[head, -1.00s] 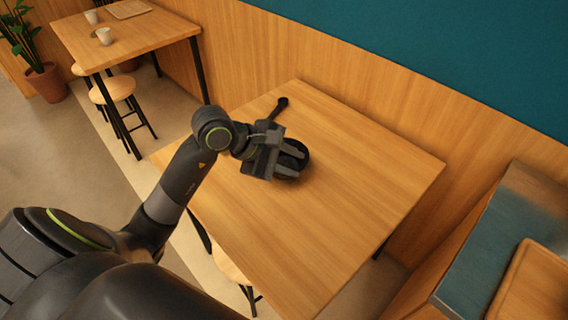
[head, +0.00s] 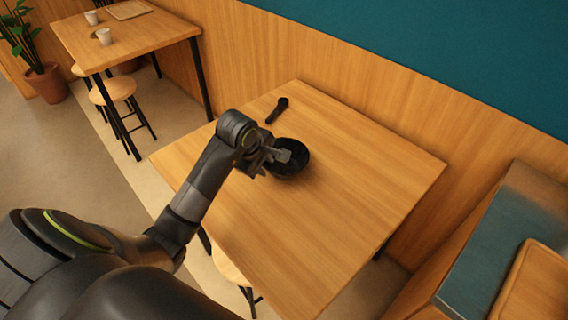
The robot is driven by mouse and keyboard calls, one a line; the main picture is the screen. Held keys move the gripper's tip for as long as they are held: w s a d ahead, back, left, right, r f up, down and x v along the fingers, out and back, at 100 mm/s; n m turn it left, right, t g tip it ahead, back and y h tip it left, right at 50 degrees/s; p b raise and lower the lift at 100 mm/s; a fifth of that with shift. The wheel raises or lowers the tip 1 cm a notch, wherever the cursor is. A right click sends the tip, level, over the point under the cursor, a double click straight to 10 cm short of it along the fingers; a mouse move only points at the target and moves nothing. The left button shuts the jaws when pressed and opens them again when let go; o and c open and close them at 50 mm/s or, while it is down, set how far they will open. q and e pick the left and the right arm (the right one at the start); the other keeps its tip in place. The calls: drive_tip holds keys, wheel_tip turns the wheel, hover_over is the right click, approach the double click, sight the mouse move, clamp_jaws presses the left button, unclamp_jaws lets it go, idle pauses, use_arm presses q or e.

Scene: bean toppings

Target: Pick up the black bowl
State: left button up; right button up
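The black bowl (head: 293,170) stands upright on the near wooden table (head: 330,215), towards its back left. My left gripper (head: 277,157) is at the bowl's left rim, with a grey fingertip showing over the inside of the bowl. The other finger is mostly hidden, so I cannot tell whether the gripper is open or shut on the rim. The wrist and gripper cover the bowl's left edge. My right gripper is out of view.
A black spoon-like utensil (head: 276,112) lies behind the bowl. The table's right and front parts are clear. A counter with a wooden board (head: 535,290) stands at lower right. Another table (head: 130,40) with cups and stools is at the back left.

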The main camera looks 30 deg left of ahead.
sight(273, 173)
use_arm(q)
drive_tip(key=shift+p+x, duration=0.4)
drive_tip(key=shift+x, duration=3.4)
drive_tip(key=shift+w+d, duration=0.1)
drive_tip(key=shift+d, duration=0.05)
drive_tip(key=shift+r, duration=0.1)
clamp_jaws()
